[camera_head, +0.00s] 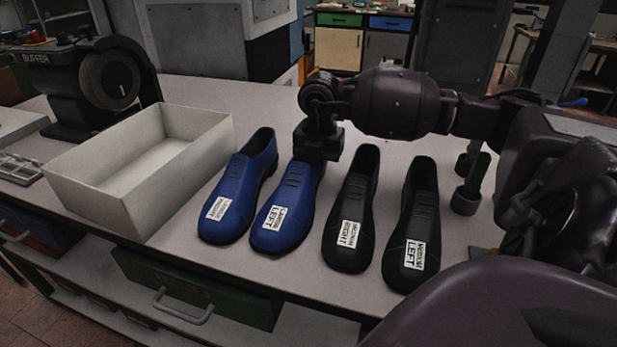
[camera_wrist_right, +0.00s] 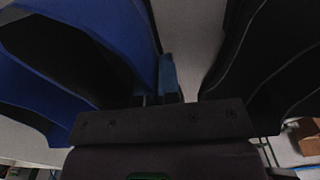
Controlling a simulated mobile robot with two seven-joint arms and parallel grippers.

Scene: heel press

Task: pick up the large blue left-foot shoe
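The large blue left-foot shoe (camera_head: 285,210) stands on the bench with its white LEFT label toward me, second from the left in a row of shoes. My right gripper (camera_head: 318,158) is over its heel end and hides part of it. In the right wrist view a blue shoe wall (camera_wrist_right: 95,30) with a dark opening fills the left side. The narrow fingers (camera_wrist_right: 158,92) are close together beside that wall; whether they pinch it is unclear. My left gripper is not in view.
Another blue shoe (camera_head: 238,190) stands close on the left. Two black shoes, one labelled RIGHT (camera_head: 352,205) and one LEFT (camera_head: 412,225), stand on the right. An open white box (camera_head: 95,195) is at the left, with a buffer machine (camera_head: 95,85) behind it.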

